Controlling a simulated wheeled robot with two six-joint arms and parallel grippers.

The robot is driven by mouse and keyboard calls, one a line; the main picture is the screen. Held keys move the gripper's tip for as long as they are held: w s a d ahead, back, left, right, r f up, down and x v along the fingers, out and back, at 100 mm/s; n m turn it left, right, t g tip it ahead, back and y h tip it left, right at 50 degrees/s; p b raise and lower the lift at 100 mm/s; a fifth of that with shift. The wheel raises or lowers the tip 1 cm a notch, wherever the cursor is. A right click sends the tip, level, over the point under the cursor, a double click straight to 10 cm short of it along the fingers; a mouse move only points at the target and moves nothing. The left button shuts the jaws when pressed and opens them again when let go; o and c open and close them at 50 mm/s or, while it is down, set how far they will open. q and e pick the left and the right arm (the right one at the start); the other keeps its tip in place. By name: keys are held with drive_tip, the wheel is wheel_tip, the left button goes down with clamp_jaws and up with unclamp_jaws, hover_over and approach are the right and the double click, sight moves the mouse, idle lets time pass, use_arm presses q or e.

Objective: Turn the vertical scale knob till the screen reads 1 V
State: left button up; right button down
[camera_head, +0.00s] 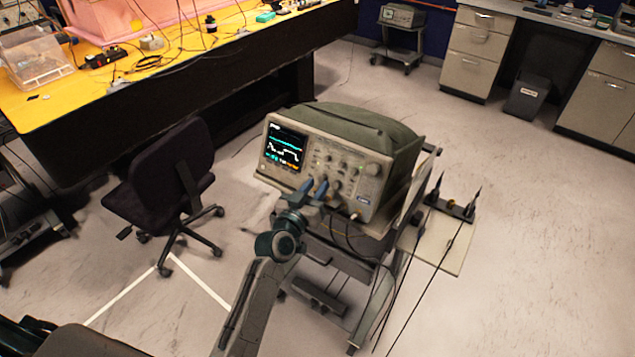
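The oscilloscope (325,160) stands on a cart in the middle of the view, its front panel facing me. Its lit screen (284,148) shows a cyan trace, a white trace and small coloured text too small to read. Several knobs and buttons fill the panel right of the screen. The gripper hides part of the lower panel. My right gripper is out of view.
The scope's cart (350,265) has cables hanging at its front. A stand with thin probes (452,208) is right of it. A dark office chair (165,185) is at the left, before a yellow-topped bench (50,105). Open floor lies at the right.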

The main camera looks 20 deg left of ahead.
use_arm(q)
drive_tip(key=shift+w, duration=0.75)
drive_tip(key=shift+d, duration=0.1)
